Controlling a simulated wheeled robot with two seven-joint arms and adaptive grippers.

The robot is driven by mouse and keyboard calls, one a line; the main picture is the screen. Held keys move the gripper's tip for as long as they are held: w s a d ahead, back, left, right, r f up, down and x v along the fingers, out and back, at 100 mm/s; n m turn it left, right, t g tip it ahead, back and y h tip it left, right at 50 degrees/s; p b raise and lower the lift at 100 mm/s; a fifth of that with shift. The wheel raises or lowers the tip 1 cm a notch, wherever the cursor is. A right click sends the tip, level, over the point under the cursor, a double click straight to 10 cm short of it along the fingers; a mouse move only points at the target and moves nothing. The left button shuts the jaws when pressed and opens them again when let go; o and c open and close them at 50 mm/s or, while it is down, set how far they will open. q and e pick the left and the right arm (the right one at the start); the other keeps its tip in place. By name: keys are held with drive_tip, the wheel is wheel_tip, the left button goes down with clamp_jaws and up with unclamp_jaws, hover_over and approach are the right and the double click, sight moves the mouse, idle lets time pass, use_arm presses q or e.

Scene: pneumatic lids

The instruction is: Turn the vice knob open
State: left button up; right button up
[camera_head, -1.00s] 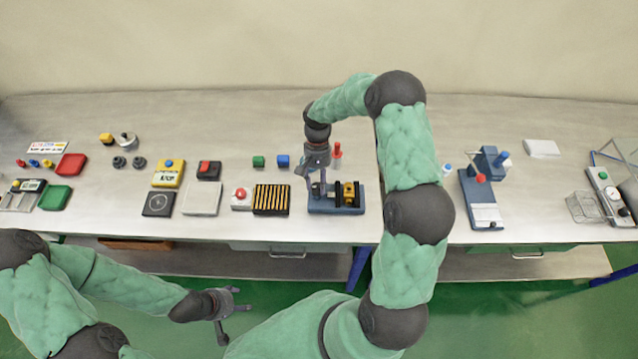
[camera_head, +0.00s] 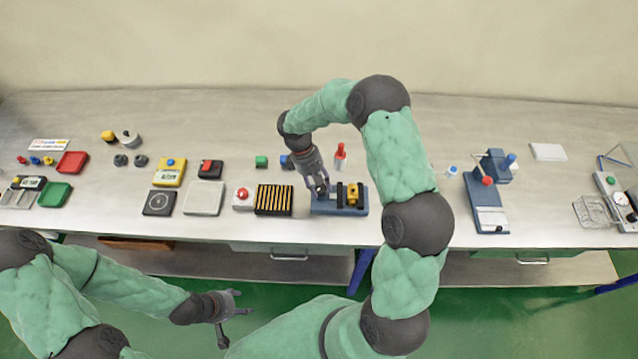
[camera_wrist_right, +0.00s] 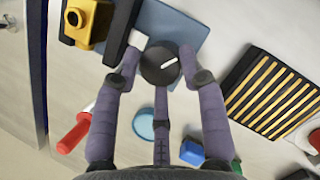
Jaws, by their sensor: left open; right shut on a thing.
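The vice has a blue base (camera_head: 340,209) with a yellow piece (camera_head: 354,194) between dark jaws, near the table's front edge. Its black round knob (camera_wrist_right: 161,72) with a white pointer line shows in the right wrist view; the line points right and slightly up there. My right gripper (camera_head: 320,188) is at the vice's left end. In the wrist view its fingers (camera_wrist_right: 158,62) are shut on the knob from both sides. In the head view the hand hides the knob. My left gripper (camera_head: 229,305) is open and empty, low in front of the table.
A striped black block (camera_head: 274,199) and a red-button box (camera_head: 243,198) stand left of the vice. Behind it are a red-topped bottle (camera_head: 340,155) and a blue block (camera_head: 286,161). A blue stand (camera_head: 488,200) is to the right, with clear tabletop between.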

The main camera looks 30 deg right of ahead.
drive_tip(key=n, duration=0.2)
drive_tip(key=n+t+h, duration=0.1)
drive_tip(key=n, duration=0.1)
drive_tip(key=s+n+h, duration=0.1)
drive_tip(key=n, duration=0.1)
drive_tip(key=shift+a+f+n+b, duration=0.2)
drive_tip(key=shift+n+b, duration=0.1)
drive_tip(key=shift+n, duration=0.1)
idle(0.4)
drive_tip(key=o, duration=1.1)
drive_tip(key=shift+s, duration=0.1)
drive_tip(key=shift+d+t, duration=0.2)
drive_tip(key=shift+t, duration=0.1)
drive_tip(key=shift+w+a+r, duration=0.1)
drive_tip(key=shift+w+r, duration=0.05)
drive_tip(key=shift+w, duration=0.05)
drive_tip(key=shift+r, duration=0.1)
drive_tip(key=shift+w+a+r, duration=0.1)
drive_tip(key=shift+w+r, duration=0.05)
drive_tip(key=shift+r, duration=0.1)
drive_tip(key=v, duration=1.1)
